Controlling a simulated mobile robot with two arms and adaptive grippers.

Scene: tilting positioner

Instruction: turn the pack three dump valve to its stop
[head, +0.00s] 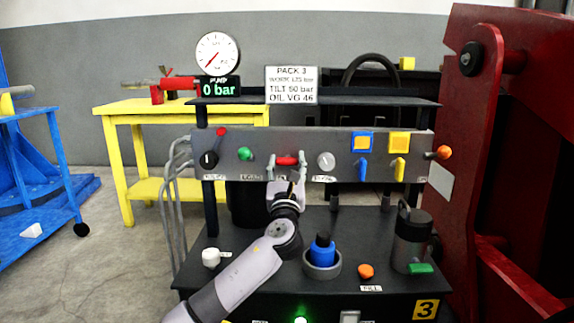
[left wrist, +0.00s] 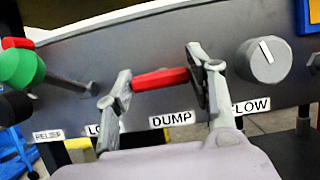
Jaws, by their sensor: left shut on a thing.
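The dump valve's red handle (head: 288,161) sits on the grey control panel (head: 235,170) and lies about level. In the left wrist view the red handle (left wrist: 160,79) stands above a DUMP label (left wrist: 171,118), slightly tilted in the picture. My left gripper (head: 287,163) reaches up from below with one finger at each end of the handle and is shut on it. The left wrist view shows the gripper's fingers (left wrist: 161,85) on either side of the handle. My right gripper is not in view. A sign (head: 291,84) reads PACK 3, and the display (head: 217,90) reads 0 bar.
A green knob (head: 245,154) is left of the handle and a grey FLOW knob (head: 326,161) right of it. Blue and yellow levers (head: 399,168) are further right. A red frame (head: 470,150) bounds the right.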

